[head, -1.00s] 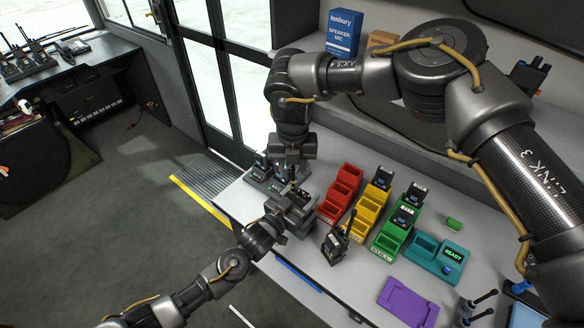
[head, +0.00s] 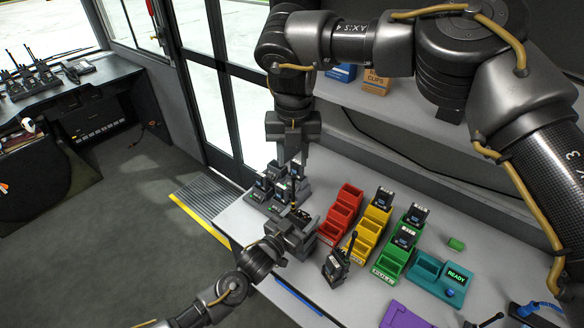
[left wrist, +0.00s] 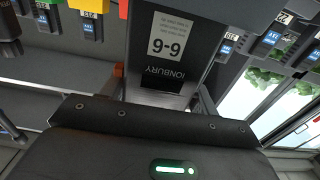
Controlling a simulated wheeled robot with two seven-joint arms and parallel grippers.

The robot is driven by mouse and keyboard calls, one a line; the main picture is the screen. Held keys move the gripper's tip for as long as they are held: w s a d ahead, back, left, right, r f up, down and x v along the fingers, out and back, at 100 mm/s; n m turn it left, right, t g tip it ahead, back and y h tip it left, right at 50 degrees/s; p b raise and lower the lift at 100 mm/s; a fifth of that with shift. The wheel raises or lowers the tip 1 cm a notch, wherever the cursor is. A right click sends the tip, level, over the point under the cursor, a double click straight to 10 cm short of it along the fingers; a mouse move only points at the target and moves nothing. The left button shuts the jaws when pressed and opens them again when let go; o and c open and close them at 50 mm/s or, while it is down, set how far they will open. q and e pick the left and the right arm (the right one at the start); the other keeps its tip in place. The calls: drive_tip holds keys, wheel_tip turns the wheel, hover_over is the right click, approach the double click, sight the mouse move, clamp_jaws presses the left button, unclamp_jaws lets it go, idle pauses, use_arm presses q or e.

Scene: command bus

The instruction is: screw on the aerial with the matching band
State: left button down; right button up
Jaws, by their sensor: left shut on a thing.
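My left gripper (head: 291,232) is shut on a dark radio and holds it over the front left of the table. In the left wrist view the radio (left wrist: 165,45) shows a white label with upside-down writing. A dark upright aerial (head: 294,196), with a yellowish spot near its foot, shows at the radio's top; I cannot tell how firmly it sits. My right gripper (head: 292,152) is above it, pointing down, its fingers apart and seemingly empty. Another radio (head: 336,265) with an aerial stands on the table to the right.
Red (head: 341,212), yellow (head: 369,230) and green (head: 398,248) trays stand in rows, some holding radios. A teal READY unit (head: 425,267) and a purple tray (head: 402,316) lie right. Several radios (head: 265,187) stand behind the left gripper.

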use_arm(q)
drive_tip(key=shift+s+d, duration=0.1)
use_arm(e)
drive_tip(key=shift+r, duration=0.35)
use_arm(q)
drive_tip(key=shift+c, duration=1.5)
unclamp_jaws()
use_arm(e)
drive_tip(key=shift+d, duration=0.1)
use_arm(q)
drive_tip(key=shift+s+a+f, duration=0.1)
drive_tip(key=shift+a, duration=0.1)
use_arm(e)
drive_tip(key=shift+f, duration=0.15)
wheel_tip(320, 180, down, 2)
drive_tip(key=b, duration=0.2)
drive_tip(key=shift+f+b, duration=0.25)
drive_tip(key=shift+b, duration=0.1)
use_arm(q)
drive_tip(key=v, duration=1)
drive_tip(key=shift+s, duration=0.2)
